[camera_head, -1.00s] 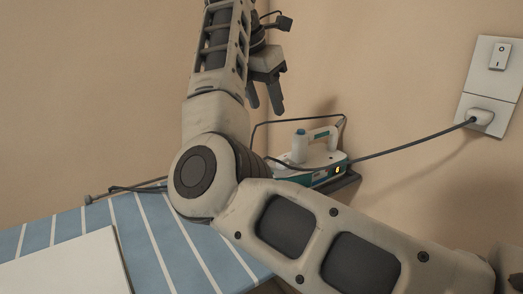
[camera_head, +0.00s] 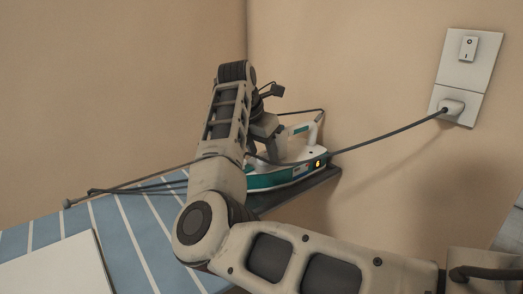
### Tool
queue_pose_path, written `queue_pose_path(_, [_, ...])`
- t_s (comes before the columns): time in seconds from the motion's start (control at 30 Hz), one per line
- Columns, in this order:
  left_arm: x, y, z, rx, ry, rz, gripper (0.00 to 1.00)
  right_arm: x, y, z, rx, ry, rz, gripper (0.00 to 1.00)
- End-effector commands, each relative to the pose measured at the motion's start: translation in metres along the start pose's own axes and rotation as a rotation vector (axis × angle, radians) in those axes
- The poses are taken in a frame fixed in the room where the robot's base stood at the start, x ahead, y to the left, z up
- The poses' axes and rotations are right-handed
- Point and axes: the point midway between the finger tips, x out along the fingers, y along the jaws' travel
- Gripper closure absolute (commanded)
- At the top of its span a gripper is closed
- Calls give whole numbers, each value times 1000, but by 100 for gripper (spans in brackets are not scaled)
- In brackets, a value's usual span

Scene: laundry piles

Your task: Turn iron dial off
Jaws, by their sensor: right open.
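The iron (camera_head: 268,181), white and teal, rests on a dark stand at the end of the ironing board, near the wall corner. Its white handle (camera_head: 311,133) shows at the right, and a small orange-lit figure (camera_head: 318,163) glows at its rear. My right gripper (camera_head: 272,150) points down over the iron's body, left of the handle. It is open, and its fingertips overlap the iron in view; I cannot tell whether they touch it. The dial is not clearly visible; my gripper hides part of the iron's top. My left gripper is not in view.
The blue-and-white striped ironing board (camera_head: 140,236) lies at lower left with a white flat item (camera_head: 50,270) on it. A dark cord (camera_head: 390,131) runs from the iron to the wall outlet (camera_head: 452,106), below a switch (camera_head: 468,48). Walls stand close behind the iron.

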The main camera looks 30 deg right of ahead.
Motion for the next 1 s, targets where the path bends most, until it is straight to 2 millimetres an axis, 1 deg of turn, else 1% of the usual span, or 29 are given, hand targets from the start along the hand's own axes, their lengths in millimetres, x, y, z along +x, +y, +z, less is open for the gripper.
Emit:
queue_pose_path(0.3, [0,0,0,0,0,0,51,3,0,0,1,0,1,51])
queue_pose_path(0.37, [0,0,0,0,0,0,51,2,0,0,1,0,1,68])
queue_pose_path(0.4, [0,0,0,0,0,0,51,2,0,0,1,0,1,79])
queue_pose_path(0.47, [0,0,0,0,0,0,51,2,0,0,1,0,1,95])
queue_pose_path(0.77, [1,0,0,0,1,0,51,2,0,0,-15,0,8,95])
queue_pose_path(1.0, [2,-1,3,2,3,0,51,3,-1,0,-113,-1,51,95])
